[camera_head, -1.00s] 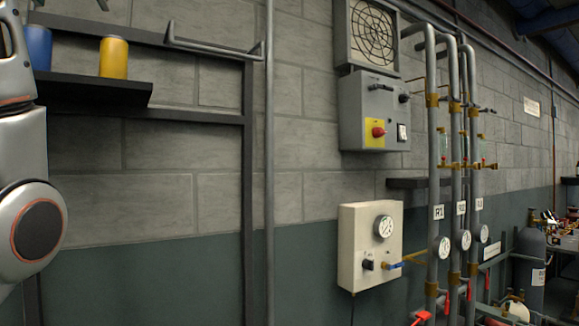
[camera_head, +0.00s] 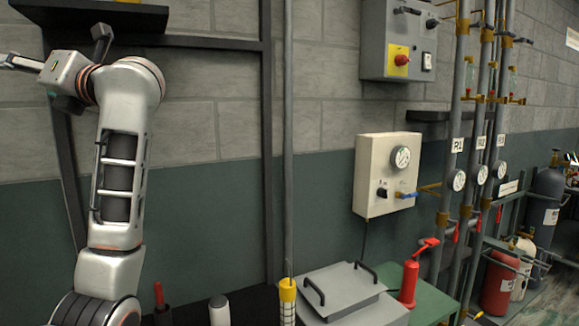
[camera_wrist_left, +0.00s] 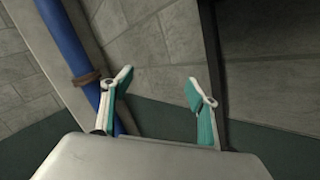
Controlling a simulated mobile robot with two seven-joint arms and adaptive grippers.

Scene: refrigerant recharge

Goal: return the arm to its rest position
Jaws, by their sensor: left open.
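My left arm (camera_head: 120,175) rises at the left of the head view, in front of the wall. Its wrist is bent over to the left, and the left gripper (camera_head: 58,62) is at the upper left, below the dark shelf. In the left wrist view, the gripper (camera_wrist_left: 160,78) shows two white and teal fingers spread well apart with nothing between them. Beyond the fingers is block wall. My right gripper is not in view.
A dark shelf (camera_head: 95,14) and its frame are close to the arm. A blue pipe (camera_wrist_left: 68,42) crosses beside the fingers in the wrist view. A grey lidded box (camera_head: 340,287), a red jack-like tool (camera_head: 410,280) and a gauge box (camera_head: 385,175) are to the right.

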